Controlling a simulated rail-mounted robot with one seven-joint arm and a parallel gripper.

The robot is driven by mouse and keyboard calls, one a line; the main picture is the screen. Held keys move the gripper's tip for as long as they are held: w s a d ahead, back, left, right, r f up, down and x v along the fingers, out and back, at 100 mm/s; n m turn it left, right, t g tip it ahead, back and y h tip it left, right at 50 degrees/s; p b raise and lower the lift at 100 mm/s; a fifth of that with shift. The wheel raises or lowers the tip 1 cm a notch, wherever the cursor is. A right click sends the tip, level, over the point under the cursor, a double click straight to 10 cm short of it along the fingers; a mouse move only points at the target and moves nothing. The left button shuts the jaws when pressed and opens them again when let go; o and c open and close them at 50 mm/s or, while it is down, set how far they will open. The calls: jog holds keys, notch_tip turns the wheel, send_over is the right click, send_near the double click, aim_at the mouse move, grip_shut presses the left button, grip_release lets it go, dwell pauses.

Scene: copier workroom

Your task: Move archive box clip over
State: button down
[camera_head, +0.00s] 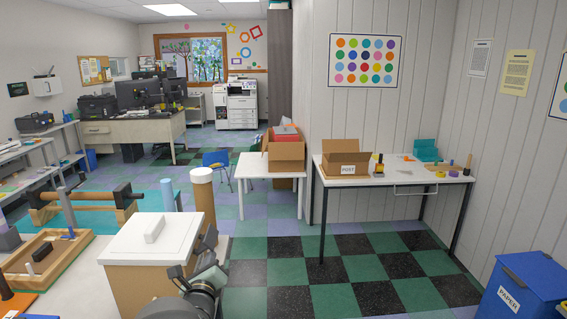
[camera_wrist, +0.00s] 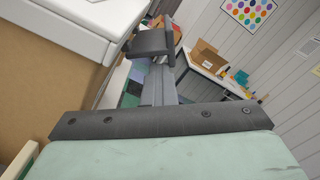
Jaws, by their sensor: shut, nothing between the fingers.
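A tan box with a white lid, which I take to be the archive box (camera_head: 150,280), stands on the pale surface in front of me. A small white block (camera_head: 155,229), perhaps the clip, lies on the lid. My gripper (camera_head: 190,274) is at the box's near right side, lower than the lid top. It is shut and empty. I cannot tell whether it touches the box. In the wrist view the box's lid (camera_wrist: 80,16) and tan side (camera_wrist: 45,85) fill the upper left, beside my dark gripper parts.
A wooden tray (camera_head: 52,268) and a rail with dark ends (camera_head: 80,203) lie left of the box; a brown tube (camera_head: 203,196) stands behind it. A white table with a cardboard box (camera_head: 345,183) is at right. A blue paper bin (camera_head: 530,285) stands at lower right. Checkered floor between is clear.

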jog(key=shift+w+d+r, duration=0.1)
jog(key=shift+d+r, duration=0.15)
jog(key=shift+r, duration=0.1)
jog(key=s+p, duration=0.1)
jog(key=s, duration=0.5)
dwell(0.3)
jog(key=shift+s+d, duration=0.1)
